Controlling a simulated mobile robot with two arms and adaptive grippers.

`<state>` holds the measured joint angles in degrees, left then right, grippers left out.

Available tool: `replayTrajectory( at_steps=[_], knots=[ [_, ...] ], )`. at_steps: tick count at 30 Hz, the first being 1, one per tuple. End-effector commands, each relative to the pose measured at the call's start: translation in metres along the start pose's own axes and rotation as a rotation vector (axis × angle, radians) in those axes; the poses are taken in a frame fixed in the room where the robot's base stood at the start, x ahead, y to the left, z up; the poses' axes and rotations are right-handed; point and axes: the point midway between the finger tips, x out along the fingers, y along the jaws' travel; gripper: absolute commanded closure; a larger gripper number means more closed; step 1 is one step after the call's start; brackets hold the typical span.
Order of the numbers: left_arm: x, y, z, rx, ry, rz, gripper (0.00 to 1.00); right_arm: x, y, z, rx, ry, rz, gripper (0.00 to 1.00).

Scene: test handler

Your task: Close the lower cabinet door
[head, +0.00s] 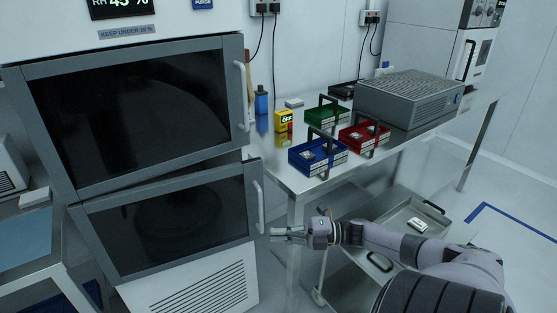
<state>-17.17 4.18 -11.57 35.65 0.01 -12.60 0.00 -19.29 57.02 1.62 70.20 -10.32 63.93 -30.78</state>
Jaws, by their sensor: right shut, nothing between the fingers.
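The lower cabinet door (92,232) has a grey frame and a dark window, with a light vertical handle (259,207) on its right side. It looks nearly flush, at most slightly ajar; I cannot tell exactly. My right gripper (274,234) is shut and empty. It points left, just to the right of the lower end of that handle in the head view; whether it touches the door I cannot tell. My left gripper is not in view.
The upper cabinet door (52,132) sits above, with its own handle (241,97). To the right, a bench (292,184) carries blue, green and red trays and a grey metal box (412,97). A cart (398,217) stands beneath my right arm.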

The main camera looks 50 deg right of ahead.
Motion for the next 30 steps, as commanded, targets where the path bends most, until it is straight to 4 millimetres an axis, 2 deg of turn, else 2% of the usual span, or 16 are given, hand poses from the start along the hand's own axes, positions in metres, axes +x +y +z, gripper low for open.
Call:
replayTrajectory(
  at_steps=[12, 19, 23, 30],
  knots=[
    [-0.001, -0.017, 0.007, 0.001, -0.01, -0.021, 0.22, 0.0, 0.0, -0.001, 0.0, 0.0, 0.0, 1.0],
    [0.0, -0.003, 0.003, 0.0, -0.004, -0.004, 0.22, -0.004, -0.001, -0.001, 0.001, -0.001, -0.002, 1.0],
    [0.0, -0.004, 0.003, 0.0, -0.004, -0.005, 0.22, -0.022, -0.002, 0.0, 0.002, -0.002, -0.004, 1.0],
    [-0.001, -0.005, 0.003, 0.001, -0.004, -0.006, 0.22, -0.074, -0.002, 0.0, 0.003, -0.003, -0.004, 1.0]
  ],
)
